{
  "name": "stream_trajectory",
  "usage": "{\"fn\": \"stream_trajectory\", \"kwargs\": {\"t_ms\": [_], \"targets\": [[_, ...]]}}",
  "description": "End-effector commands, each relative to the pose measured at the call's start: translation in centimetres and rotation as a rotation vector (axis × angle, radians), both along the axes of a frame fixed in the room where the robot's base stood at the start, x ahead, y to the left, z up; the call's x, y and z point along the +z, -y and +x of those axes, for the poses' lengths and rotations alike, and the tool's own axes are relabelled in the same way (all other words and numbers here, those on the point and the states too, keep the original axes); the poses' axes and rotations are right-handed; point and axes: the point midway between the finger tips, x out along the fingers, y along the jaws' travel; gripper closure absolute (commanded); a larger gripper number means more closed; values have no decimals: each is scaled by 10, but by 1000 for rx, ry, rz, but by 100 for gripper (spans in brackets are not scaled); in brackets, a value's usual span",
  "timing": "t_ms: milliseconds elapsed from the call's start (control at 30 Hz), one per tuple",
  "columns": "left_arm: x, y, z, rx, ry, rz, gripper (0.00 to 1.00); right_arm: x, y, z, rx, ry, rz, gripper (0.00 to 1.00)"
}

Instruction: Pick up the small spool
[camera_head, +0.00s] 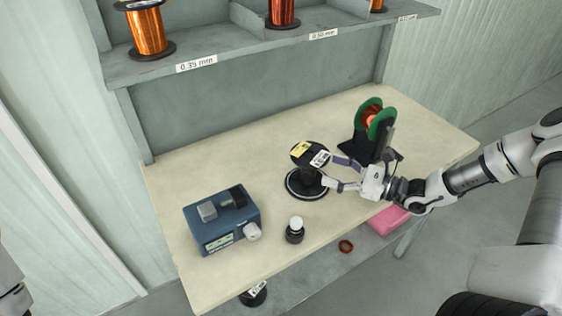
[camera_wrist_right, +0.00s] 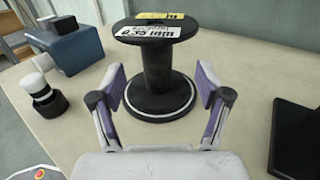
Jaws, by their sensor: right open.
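A black spool (camera_head: 307,179) with a wide base flange stands upright on the table, with yellow and white labels on its top. In the right wrist view the fingers of the gripper (camera_wrist_right: 160,92) stand apart on either side of the spool's core, and I see no firm contact. My left gripper is not visible; only a bit of my left arm shows at the left edge.
A blue machine (camera_head: 222,222) and a small black jar with a white top (camera_head: 295,230) stand left of the spool. A green-flanged copper coil on a black stand (camera_head: 372,125) is behind my right gripper. A shelf (camera_head: 215,55) with copper spools hangs above. Bare table (camera_head: 210,160) lies behind.

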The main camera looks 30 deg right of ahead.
Motion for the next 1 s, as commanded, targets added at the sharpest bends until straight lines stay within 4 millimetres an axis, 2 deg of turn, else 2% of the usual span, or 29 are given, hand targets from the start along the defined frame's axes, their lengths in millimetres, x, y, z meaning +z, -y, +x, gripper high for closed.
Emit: {"fn": "stream_trajectory", "kwargs": {"t_ms": [200, 367, 600, 867, 967, 1000], "targets": [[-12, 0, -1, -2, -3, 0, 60, -3, -15, 17, 5, -2, -2, 24], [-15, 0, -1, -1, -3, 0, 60, -4, -26, 28, 7, -3, -5, 24], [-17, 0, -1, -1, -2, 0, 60, -5, -49, 54, 6, -2, -4, 24], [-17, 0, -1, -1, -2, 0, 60, -3, -51, 58, 2, -1, -1, 24], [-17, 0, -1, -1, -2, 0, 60, -3, -51, 58, 2, -1, -1, 56], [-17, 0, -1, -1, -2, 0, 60, -3, -51, 58, 2, -1, -1, 70]]}}
